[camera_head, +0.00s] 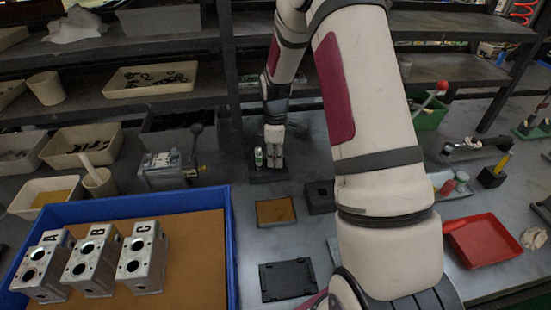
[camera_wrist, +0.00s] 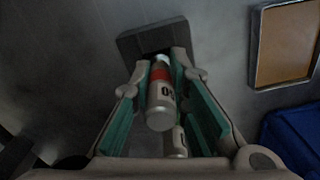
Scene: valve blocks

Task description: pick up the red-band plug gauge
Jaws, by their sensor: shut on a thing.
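The red-band plug gauge (camera_wrist: 161,95), a silver cylinder with a red band and dark lettering, is between my gripper's green-padded fingers in the wrist view. My gripper (camera_wrist: 161,64) is shut on it. The gauge's far end is over a dark block (camera_wrist: 133,45); whether it is still seated there I cannot tell. A second silver cylinder (camera_wrist: 177,143) shows partly behind it. In the head view my gripper (camera_head: 273,158) is low over the dark block (camera_head: 267,176), beside a small gauge with a green band (camera_head: 258,157). The red band is hidden there.
A blue-rimmed tray (camera_head: 150,203) holds valve blocks A, B and C at the left. A brown-filled pad (camera_head: 275,211), a dark square block (camera_head: 320,197) and a black plate (camera_head: 287,280) lie nearer. A lever valve (camera_head: 168,168) stands left of my gripper.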

